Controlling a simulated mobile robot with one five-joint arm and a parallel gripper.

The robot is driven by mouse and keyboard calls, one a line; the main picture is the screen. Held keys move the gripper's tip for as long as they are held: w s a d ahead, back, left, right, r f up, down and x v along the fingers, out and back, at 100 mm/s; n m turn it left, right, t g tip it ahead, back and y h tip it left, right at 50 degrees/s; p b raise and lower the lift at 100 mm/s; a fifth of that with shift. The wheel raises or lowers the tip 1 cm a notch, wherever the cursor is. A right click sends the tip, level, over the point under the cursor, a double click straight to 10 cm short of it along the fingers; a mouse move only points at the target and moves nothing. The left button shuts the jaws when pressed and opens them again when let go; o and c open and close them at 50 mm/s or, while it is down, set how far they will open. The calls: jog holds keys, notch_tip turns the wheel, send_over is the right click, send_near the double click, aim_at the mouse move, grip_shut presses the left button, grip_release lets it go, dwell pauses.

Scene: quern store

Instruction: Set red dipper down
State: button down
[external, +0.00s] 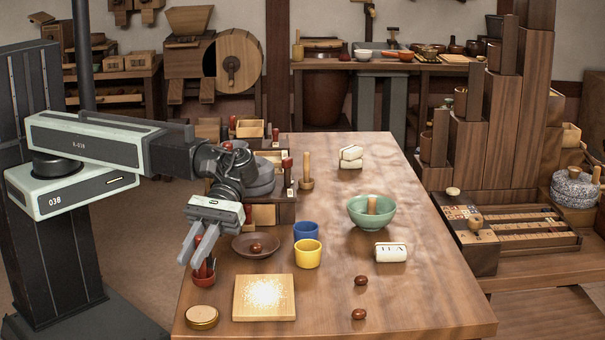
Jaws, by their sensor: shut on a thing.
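My gripper (193,260) is at the left front of the wooden table (420,290), with its fingers pointing down. It is shut on the red dipper (205,275), whose red cup shows just below and right of the fingers. The fingers partly hide the dipper's upper part. The dipper looks roughly upright over the table's left edge area. I cannot tell whether its bottom touches the tabletop.
Blue (306,231) and yellow (308,256) cups and a green bowl (384,217) stand farther right. The right front tabletop is mostly clear.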

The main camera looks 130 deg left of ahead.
aim_at(195, 273)
notch_tip(195, 273, down, 4)
jog(key=b, duration=0.4)
jog(key=shift+f, duration=0.1)
jog(key=shift+r, duration=0.2)
jog(key=shift+f, duration=0.15)
jog(key=c, duration=1.4)
grip_release()
jog(key=shift+o, duration=0.2)
jog(key=shift+r, duration=0.2)
jog(key=p+v, duration=0.5)
jog(key=v, duration=0.7)
